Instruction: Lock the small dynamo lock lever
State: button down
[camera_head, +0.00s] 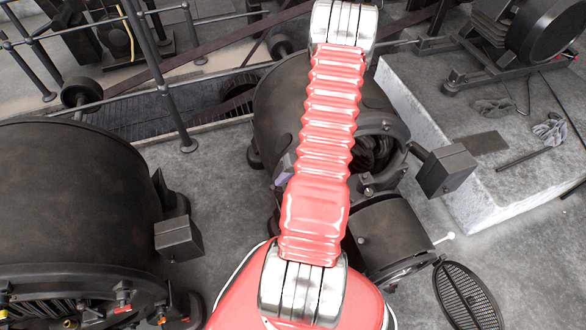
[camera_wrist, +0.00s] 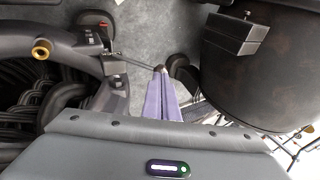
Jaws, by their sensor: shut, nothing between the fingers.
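My gripper (camera_wrist: 160,72) shows in the wrist view as two long purple fingers lying together, shut and empty. A thin grey lever (camera_wrist: 132,62) runs from a dark bracket on the open dynamo's ring frame (camera_wrist: 90,48) toward the fingertips. Its end meets or passes behind the tips; I cannot tell whether they touch. In the head view the open dark dynamo (camera_head: 275,105) stands behind my red arm, and a purple part of my gripper (camera_head: 284,166) shows at its left side. The lever is not discernible there, and the fingertips are hidden.
A large dark dynamo (camera_head: 70,200) with a box (camera_head: 178,238) stands left; it also shows in the wrist view (camera_wrist: 270,75). A pale-tipped rod (camera_head: 445,238) sticks out at right near a round grille (camera_head: 467,296). Grey floor lies between the machines.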

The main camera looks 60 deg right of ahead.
jog(key=w+a+v, duration=0.1)
jog(key=v, duration=1.2)
jog(key=shift+r, duration=0.4)
jog(key=w+a+r+n+h, duration=0.1)
jog(key=a+r+n, duration=0.3)
jog(key=a+r, duration=1.2)
jog(key=w+a+r+n+h, duration=0.2)
jog(key=w+a+r+n, duration=0.2)
jog(key=a+r, duration=1.3)
jog(key=a, duration=0.2)
jog(key=shift+w+a+r, duration=0.15)
jog(key=shift+a, duration=0.25)
